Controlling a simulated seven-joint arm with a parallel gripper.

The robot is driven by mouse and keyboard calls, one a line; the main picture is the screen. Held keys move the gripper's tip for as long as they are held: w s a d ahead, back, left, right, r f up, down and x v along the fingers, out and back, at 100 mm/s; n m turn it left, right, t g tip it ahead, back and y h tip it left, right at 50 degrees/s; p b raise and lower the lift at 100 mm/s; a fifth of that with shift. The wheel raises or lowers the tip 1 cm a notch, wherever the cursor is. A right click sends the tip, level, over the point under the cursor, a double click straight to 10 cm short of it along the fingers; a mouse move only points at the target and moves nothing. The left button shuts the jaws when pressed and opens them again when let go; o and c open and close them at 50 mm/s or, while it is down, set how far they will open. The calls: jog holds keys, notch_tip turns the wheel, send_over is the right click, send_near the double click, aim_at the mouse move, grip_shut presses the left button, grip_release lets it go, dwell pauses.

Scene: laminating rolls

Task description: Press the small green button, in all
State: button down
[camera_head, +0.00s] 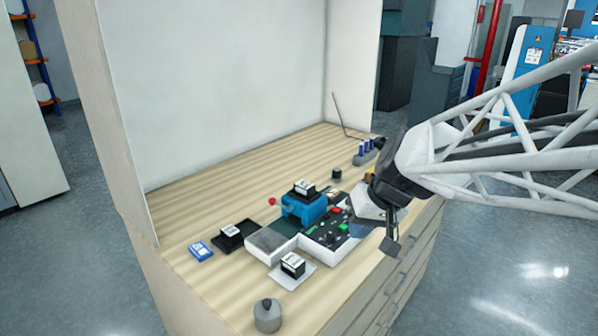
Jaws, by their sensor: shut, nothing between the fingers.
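A white-sided control panel with a dark top (330,234) stands on the wooden bench top, left of my gripper. A small green button (344,227) shows on it near the gripper. Other small green marks lie further left on the panel, and I cannot tell which are buttons. A red button (336,210) sits behind the green one.
A blue device (303,208) with a red knob stands behind the panel. A black tray (238,235), a blue box (201,251), a white plate with a black block (292,265) and a grey weight (267,315) stand left and in front. The back left bench is clear.

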jog(key=w+f+t+y, duration=0.1)
jog(key=w+y, duration=0.1)
jog(key=w, duration=0.9)
jog(key=t+y, duration=0.1)
jog(key=t, duration=0.1)
send_over(343, 228)
jog(key=w, duration=0.1)
jog(key=f, duration=0.3)
jog(key=shift+w+d+f, duration=0.1)
jog(key=shift+d+f, duration=0.05)
jog(key=shift+d, duration=0.25)
jog(key=shift+f, duration=0.15)
jog(key=shift+f, duration=4.25)
